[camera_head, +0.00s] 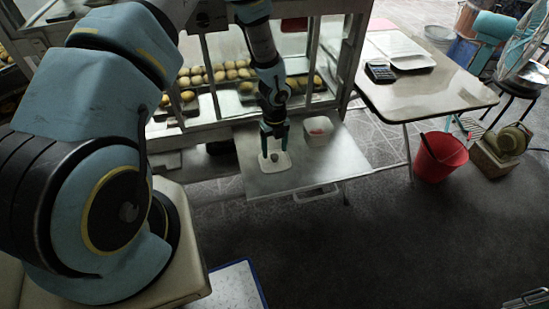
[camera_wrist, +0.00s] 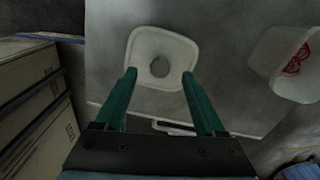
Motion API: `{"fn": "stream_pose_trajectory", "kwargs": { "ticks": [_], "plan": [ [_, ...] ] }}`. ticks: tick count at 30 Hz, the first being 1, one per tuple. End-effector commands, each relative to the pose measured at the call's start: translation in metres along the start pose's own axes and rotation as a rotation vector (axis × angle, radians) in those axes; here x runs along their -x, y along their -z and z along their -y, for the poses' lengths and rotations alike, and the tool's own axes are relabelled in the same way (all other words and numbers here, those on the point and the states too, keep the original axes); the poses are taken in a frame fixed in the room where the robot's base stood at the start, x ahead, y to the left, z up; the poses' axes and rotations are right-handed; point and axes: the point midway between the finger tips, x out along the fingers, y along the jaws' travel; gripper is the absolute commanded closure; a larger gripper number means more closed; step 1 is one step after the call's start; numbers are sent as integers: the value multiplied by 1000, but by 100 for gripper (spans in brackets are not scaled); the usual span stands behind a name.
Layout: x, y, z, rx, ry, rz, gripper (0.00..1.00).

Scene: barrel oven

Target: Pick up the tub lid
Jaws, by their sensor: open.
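The tub lid (camera_head: 283,164) is a small white square with rounded corners and a grey round spot at its centre. It lies flat on the grey metal table (camera_head: 312,178). In the wrist view the lid (camera_wrist: 149,44) shows at the upper middle, just beyond my fingertips. My gripper (camera_head: 274,153) is above the lid, pointing down. Its two green fingers (camera_wrist: 159,74) are apart with nothing between them, spanning part of the lid's width. The height of the fingertips over the lid is hard to tell.
A white tub (camera_head: 318,131) with red print stands beside the lid, to its right; it also shows in the wrist view (camera_wrist: 280,62). A glass case (camera_head: 240,62) with trays of buns is behind. A red bucket (camera_head: 438,158) stands on the floor at the right.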

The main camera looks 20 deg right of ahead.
Motion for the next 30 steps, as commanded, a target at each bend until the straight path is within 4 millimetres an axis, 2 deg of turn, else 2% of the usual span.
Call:
{"fn": "stream_pose_trajectory", "kwargs": {
  "ticks": [6,15,30],
  "plan": [
    [-23,1,0,0,-1,-1,28],
    [-27,0,0,1,1,1,28],
    [-27,0,0,1,1,0,84]
  ]
}}
